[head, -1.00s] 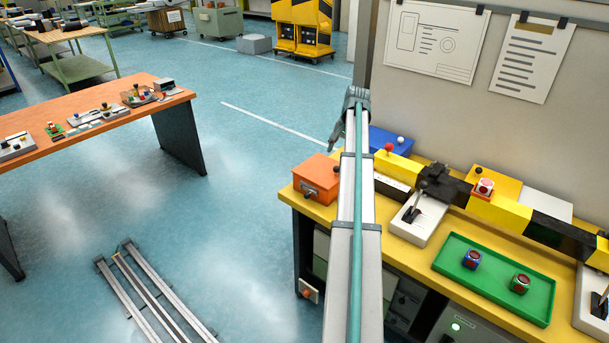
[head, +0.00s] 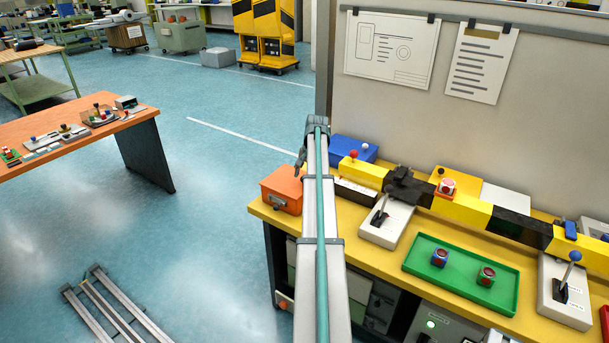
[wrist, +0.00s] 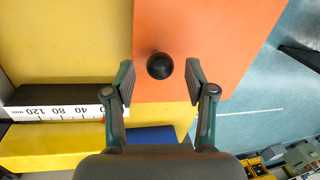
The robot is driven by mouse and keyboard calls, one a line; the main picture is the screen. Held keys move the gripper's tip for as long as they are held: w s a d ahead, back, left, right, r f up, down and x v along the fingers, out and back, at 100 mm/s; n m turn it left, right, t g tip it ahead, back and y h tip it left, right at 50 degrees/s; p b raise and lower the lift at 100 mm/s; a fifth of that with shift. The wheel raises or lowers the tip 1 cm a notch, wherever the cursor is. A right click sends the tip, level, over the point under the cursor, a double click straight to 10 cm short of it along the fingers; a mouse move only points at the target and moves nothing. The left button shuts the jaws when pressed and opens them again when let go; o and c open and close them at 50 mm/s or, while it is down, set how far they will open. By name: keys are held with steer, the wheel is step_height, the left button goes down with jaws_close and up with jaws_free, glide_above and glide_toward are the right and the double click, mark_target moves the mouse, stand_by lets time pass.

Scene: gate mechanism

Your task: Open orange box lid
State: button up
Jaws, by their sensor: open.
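The orange box (head: 283,188) sits at the left end of the yellow workbench in the head view, its front latch showing. In the wrist view its orange lid (wrist: 200,40) fills the upper middle, with a round black knob (wrist: 159,66) on it. My gripper (wrist: 162,82) is open, its two fingers on either side of the knob in the picture. The knob appears between the fingertips; I cannot tell the height gap. In the head view my gripper (head: 301,158) is small beside the box, and my arm hides part of the box's right side.
A blue box (head: 352,148) stands behind on the yellow bench (head: 395,270). A yellow and black bar (head: 455,208) runs along the bench, with a white scale strip (wrist: 60,113) near the orange box. A green tray (head: 460,275) holds two small cubes. Open floor lies left of the bench.

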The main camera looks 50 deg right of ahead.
steer(key=shift+w+f, duration=0.1)
steer(key=shift+f, duration=0.35)
jaws_close()
